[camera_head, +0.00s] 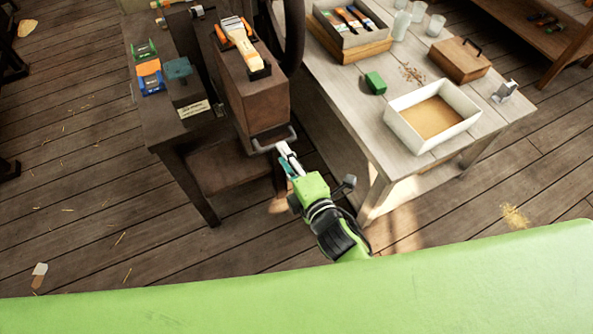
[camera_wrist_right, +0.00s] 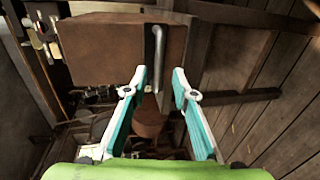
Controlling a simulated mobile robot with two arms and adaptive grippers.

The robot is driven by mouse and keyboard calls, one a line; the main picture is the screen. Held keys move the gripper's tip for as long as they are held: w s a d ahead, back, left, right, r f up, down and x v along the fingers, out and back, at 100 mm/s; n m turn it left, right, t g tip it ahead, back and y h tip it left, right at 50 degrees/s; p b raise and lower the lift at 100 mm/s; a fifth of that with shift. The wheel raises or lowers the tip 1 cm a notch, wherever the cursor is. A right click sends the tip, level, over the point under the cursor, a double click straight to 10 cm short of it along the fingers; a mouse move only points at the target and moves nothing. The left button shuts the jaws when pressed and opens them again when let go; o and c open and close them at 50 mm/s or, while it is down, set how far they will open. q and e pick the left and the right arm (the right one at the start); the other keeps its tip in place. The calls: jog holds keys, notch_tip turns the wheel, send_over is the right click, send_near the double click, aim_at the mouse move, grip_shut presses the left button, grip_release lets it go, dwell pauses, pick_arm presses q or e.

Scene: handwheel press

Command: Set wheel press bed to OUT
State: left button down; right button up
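The wheel press bed looks to be the brown wooden block (camera_head: 262,100) with a grey bar handle (camera_head: 272,143) low on its front. In the right wrist view the block (camera_wrist_right: 105,52) fills the upper left, and the handle (camera_wrist_right: 158,58) stands upright in the picture, ahead of and between the fingertips. My right gripper (camera_head: 287,152) is at the handle, its fingers pointing at it. In the right wrist view this gripper (camera_wrist_right: 160,76) is open, with a gap on both sides of the handle. Contact cannot be told. My left gripper is not in view.
A dark handwheel (camera_head: 294,32) rises behind the block. A white sand tray (camera_head: 432,117) and green block (camera_head: 375,83) sit on the pale table (camera_head: 345,105) to the right. A small label (camera_head: 193,109) is at left.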

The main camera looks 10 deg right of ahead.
jog(key=v, duration=0.7)
jog(key=shift+s, duration=0.15)
jog(key=s+d+f+m+g+h, duration=0.1)
jog(key=s+d+f+m+g, duration=0.15)
jog(key=f, duration=0.75)
jog(key=s+d+f+m+g+h, duration=0.1)
jog(key=s+d+f+m+g, duration=0.15)
jog(key=f, duration=0.65)
jog(key=s+d+f+m+g+h, duration=0.1)
jog(key=s+d+f+m, duration=0.2)
jog(key=f, duration=0.7)
jog(key=s+d+f+m+g, duration=0.2)
jog(key=s+f, duration=0.4)
jog(key=s, duration=0.3)
jog(key=s+d+f+m+g+h, duration=0.1)
jog(key=s+d+f+m+g, duration=0.2)
jog(key=s, duration=0.6)
jog(key=s+d+f+m+g, duration=0.2)
jog(key=s+d+f+m, duration=0.2)
jog(key=s+f, duration=0.5)
jog(key=shift+d+f+m+g+h, duration=0.3)
jog(key=shift+f+m+g+h, duration=0.1)
jog(key=shift+m, duration=0.7)
jog(key=shift+a, duration=0.15)
